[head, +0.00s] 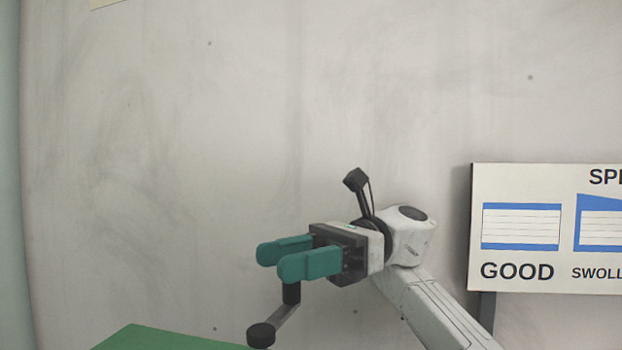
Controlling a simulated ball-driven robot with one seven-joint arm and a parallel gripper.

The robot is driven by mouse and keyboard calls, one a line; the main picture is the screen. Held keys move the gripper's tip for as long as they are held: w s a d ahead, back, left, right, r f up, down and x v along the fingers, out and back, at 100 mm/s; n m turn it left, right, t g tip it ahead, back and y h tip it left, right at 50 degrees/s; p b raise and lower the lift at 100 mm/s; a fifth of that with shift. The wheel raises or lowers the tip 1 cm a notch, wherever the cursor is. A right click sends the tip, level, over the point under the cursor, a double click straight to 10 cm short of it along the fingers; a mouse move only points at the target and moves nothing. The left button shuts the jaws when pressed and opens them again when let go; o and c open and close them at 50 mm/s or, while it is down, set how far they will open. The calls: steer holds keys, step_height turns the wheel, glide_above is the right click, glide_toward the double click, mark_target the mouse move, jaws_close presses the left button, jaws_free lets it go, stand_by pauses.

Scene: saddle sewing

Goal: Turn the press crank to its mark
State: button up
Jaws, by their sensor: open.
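My gripper (275,262) has two teal fingers that point left and stand apart with a gap between them. The press crank (284,319) shows below the fingers as a short grey bar. It has a black upright handle at its upper right end and a round black hub at its lower left end. The handle's top is hidden behind the nearer finger, so I cannot tell whether it stands between the fingers or touches them. No mark for the crank is visible, and the press body below the hub is out of frame.
A green surface (160,340) shows at the bottom left edge. A white sign board (540,281) reading "GOOD" and a cut-off "SWOLL" stands at the right on a dark post. A stained pale wall (200,130) fills the back. The space left of and above my gripper is clear.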

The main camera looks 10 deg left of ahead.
steer(key=s+d+r+b, duration=0.2)
steer(key=s+d+r, duration=0.2)
steer(key=s+r, duration=0.7)
steer(key=shift+s+r+b, duration=0.25)
steer(key=shift+s+b, duration=0.15)
steer(key=shift+s, duration=0.8)
